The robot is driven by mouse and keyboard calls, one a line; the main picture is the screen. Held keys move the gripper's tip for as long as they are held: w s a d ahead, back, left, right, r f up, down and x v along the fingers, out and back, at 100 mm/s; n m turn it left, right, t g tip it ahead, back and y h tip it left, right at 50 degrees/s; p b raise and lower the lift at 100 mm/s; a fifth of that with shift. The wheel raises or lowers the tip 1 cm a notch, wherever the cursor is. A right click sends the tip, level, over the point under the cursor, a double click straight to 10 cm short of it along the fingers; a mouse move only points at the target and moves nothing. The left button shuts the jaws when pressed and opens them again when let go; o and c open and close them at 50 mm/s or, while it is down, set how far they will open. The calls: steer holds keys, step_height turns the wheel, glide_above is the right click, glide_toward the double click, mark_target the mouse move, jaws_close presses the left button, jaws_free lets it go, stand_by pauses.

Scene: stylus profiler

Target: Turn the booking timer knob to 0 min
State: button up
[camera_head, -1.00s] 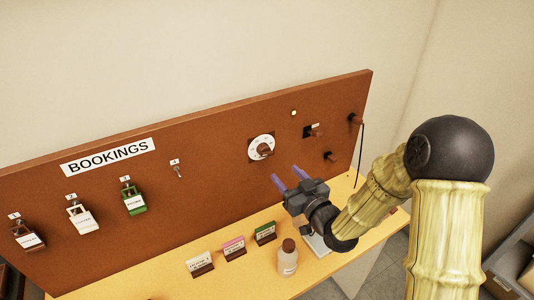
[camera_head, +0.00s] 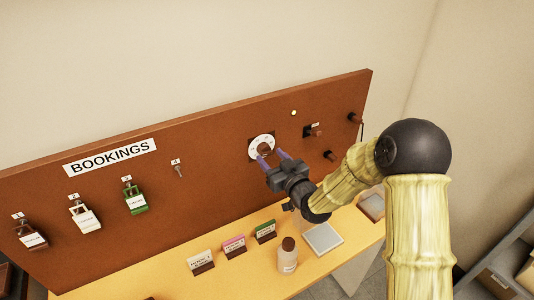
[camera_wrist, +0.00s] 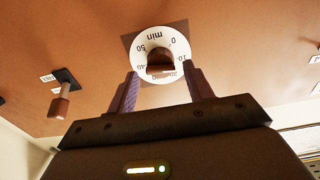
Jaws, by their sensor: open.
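The booking timer is a white round dial (camera_head: 254,142) with a brown knob (camera_head: 264,148) at its centre, on the brown board. In the wrist view the dial (camera_wrist: 146,38) appears upside down, with "min" and numbers including 0, 10, 40 and 50. The knob (camera_wrist: 160,62) sticks out towards me; I cannot read which number it points to. My gripper (camera_head: 271,156) is open just in front of the dial. In the wrist view its purple fingers (camera_wrist: 163,76) stand to either side of the knob's lower end, with gaps visible. Nothing is held.
The board (camera_head: 215,165) also carries brown pegs or levers (camera_head: 330,155) right of the dial and a small light (camera_head: 293,113). Padlocks with tags (camera_head: 135,200) hang at left. A bottle (camera_head: 287,260), small cards (camera_head: 235,245) and a grey pad (camera_head: 323,238) stand on the yellow shelf below.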

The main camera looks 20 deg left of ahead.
steer(key=shift+x, duration=0.8)
steer(key=shift+b, duration=0.45)
